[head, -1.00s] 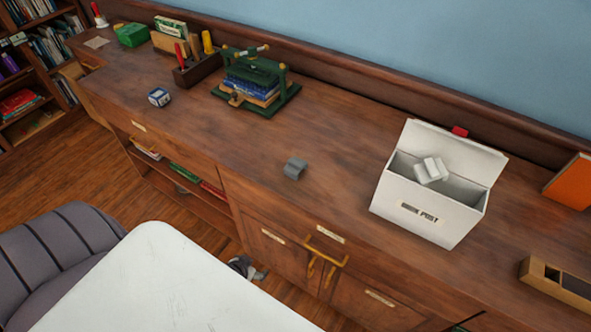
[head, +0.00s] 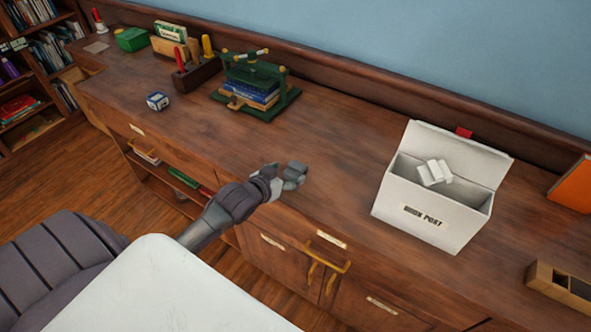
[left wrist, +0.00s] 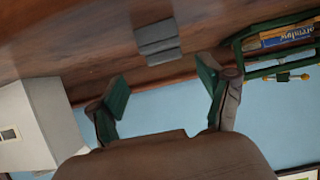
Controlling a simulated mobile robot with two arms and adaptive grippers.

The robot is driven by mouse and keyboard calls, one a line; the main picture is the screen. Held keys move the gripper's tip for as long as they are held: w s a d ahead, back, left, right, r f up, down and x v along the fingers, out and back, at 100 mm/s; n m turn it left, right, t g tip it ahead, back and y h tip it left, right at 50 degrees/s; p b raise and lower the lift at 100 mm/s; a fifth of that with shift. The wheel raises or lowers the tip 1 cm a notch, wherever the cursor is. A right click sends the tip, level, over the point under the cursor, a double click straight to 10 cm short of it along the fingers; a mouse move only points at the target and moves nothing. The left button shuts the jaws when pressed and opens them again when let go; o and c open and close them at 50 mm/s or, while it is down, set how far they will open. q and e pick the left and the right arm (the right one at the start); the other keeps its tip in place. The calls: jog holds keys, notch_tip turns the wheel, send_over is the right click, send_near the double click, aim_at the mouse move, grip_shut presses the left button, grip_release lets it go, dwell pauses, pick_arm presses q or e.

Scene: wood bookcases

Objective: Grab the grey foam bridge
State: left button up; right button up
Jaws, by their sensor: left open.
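The grey foam bridge (left wrist: 157,42) is a small ridged grey block on the wooden counter, shown in the left wrist view. It lies ahead of my left gripper, roughly centred between the fingers. My left gripper (left wrist: 163,84) is open, with its two dark green finger pads wide apart and nothing between them. In the head view my left gripper (head: 288,178) reaches over the counter's front edge and covers most or all of the bridge's spot. I cannot tell there whether it touches the bridge. My right gripper is not in view.
A white book-post box (head: 405,215) with its lid up and pale blocks inside stands right of the gripper. A green press (head: 282,105) with books stands behind. The counter between press and box is bare.

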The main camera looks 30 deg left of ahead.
aim_at(295, 167)
pick_arm(q)
jog(key=shift+a+p+x, duration=0.15)
jog(key=shift+p+x, duration=0.05)
jog(key=shift+x, duration=1.35)
jog(key=shift+a+p+x, duration=0.1)
jog(key=shift+p+x, duration=0.05)
jog(key=shift+x, duration=1.45)
jog(key=shift+r, duration=0.2)
jog(key=shift+c, duration=0.2)
jog(key=c, duration=0.8)
